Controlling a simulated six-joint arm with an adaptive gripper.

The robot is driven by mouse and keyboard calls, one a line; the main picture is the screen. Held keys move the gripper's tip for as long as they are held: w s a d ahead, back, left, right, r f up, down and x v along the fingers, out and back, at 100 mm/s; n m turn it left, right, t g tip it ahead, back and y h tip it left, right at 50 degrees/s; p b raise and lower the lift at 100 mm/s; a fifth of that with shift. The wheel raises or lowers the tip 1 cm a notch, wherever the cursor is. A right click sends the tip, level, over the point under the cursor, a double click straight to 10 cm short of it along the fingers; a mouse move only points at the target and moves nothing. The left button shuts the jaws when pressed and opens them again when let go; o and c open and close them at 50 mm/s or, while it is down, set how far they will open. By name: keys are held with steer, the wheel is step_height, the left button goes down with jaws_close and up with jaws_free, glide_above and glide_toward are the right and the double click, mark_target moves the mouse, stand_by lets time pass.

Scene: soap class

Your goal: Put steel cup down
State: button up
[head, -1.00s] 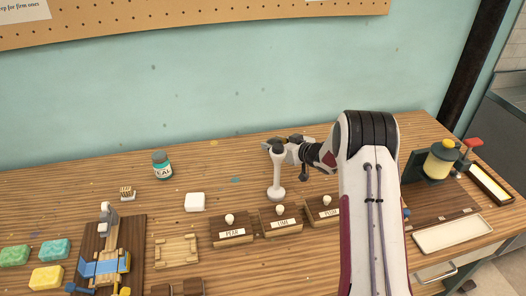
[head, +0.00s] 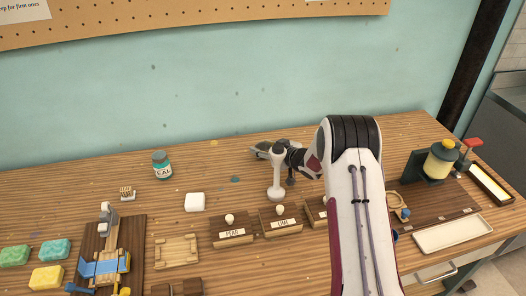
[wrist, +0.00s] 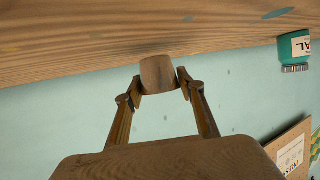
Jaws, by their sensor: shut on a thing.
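The steel cup (wrist: 158,72) looks brownish grey in the wrist view and sits between my two fingertips. My gripper (wrist: 158,82) is shut on it, with one finger at each side. The wooden bench top (wrist: 90,50) shows behind the cup, upside down. I cannot tell whether the cup touches it.
Three labelled wooden boxes, one marked PEAR (head: 232,233), are nearer the front. Bench between jar and post is mostly clear.

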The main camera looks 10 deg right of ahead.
steer(key=shift+f, duration=0.7)
steer(key=shift+f, duration=0.2)
steer(key=o, duration=1)
steer(key=shift+r, duration=0.1)
steer(key=shift+r, duration=0.1)
steer(key=shift+v, duration=3.75)
